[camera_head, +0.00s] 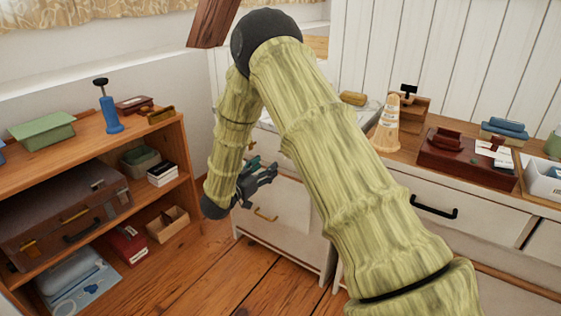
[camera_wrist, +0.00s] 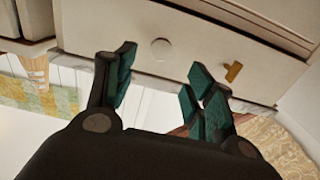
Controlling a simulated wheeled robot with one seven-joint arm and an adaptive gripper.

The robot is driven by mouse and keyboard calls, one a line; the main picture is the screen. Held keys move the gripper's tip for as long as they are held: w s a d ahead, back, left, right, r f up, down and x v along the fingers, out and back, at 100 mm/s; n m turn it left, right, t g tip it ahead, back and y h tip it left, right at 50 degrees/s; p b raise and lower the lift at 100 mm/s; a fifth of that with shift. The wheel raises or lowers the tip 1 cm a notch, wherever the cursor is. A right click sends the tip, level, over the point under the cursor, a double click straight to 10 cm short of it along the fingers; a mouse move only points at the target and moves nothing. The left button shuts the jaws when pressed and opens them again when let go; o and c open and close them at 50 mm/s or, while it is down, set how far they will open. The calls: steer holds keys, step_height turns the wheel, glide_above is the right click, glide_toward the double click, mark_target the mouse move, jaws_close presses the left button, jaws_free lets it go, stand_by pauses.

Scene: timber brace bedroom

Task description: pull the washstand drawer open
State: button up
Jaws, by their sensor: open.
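The white washstand (camera_head: 303,262) stands in the middle of the head view, partly hidden behind my arm. A brass handle (camera_head: 265,215) is on its lower front. In the wrist view, which looks upside down, a pale drawer front (camera_wrist: 200,40) carries a round white knob (camera_wrist: 160,49) and a small brass piece (camera_wrist: 233,71). My gripper (camera_head: 266,168) is in front of the washstand's upper front. Its dark green fingers (camera_wrist: 160,64) are open and empty, either side of the knob in the picture. I see no contact, and cannot tell the remaining gap.
A wooden shelf unit (camera_head: 190,190) with boxes and a brown case (camera_head: 60,212) stands at left. A long counter with a black-handled drawer (camera_head: 434,208) is at right, bearing a bottle-like object (camera_head: 389,124) and boxes. Bare wood floor (camera_head: 205,270) lies between.

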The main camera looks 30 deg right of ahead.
mark_target(280, 156)
steer(key=b+x, duration=0.1)
steer(key=x, duration=0.9)
steer(key=shift+w+d, duration=0.1)
steer(key=shift+d, duration=0.05)
steer(key=shift+c, duration=0.4)
jaws_close()
